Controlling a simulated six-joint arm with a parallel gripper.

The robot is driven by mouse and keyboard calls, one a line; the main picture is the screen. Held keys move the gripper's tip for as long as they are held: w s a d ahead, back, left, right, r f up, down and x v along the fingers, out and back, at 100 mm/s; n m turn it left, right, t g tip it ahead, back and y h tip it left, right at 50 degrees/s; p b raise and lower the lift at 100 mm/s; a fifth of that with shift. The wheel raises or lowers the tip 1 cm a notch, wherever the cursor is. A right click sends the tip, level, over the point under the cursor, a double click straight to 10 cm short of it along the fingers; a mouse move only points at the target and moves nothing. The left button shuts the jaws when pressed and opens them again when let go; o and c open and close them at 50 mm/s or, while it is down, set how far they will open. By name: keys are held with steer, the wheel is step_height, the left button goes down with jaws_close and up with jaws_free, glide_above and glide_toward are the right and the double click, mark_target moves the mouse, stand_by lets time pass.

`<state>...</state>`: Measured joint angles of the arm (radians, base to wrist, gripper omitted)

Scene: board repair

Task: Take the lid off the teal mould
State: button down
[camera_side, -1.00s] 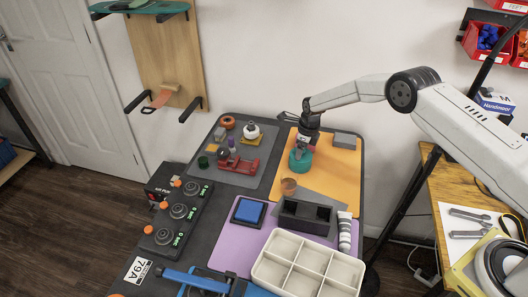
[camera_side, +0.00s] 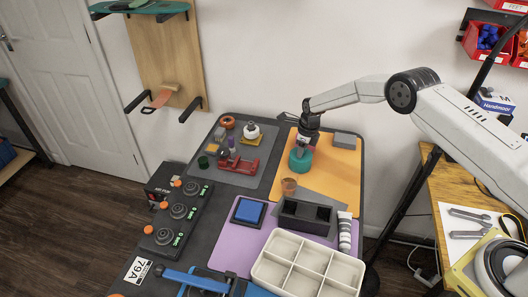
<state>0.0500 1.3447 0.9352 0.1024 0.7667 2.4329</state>
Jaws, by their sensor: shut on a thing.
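The teal mould (camera_side: 300,162) stands on the orange mat (camera_side: 336,171) toward the back of the table. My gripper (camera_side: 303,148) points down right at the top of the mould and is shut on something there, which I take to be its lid. The lid is small and mostly hidden by the fingers, so I cannot tell whether it is apart from the mould.
A grey block (camera_side: 343,140) lies behind and right of the mould. A small brown cup (camera_side: 289,186) stands in front of it. A black holder (camera_side: 305,216), a white divided tray (camera_side: 306,262) and a red tool (camera_side: 240,163) are nearby. The orange mat's right side is clear.

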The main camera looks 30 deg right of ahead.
steer(key=shift+r, duration=1.6)
steer(key=shift+s+r, duration=0.15)
steer(key=shift+r, duration=0.1)
steer(key=s+r, duration=0.9)
steer(key=s, duration=0.4)
steer(key=shift+s+a+r, duration=0.15)
steer(key=shift+s, duration=0.15)
steer(key=shift+a, duration=0.1)
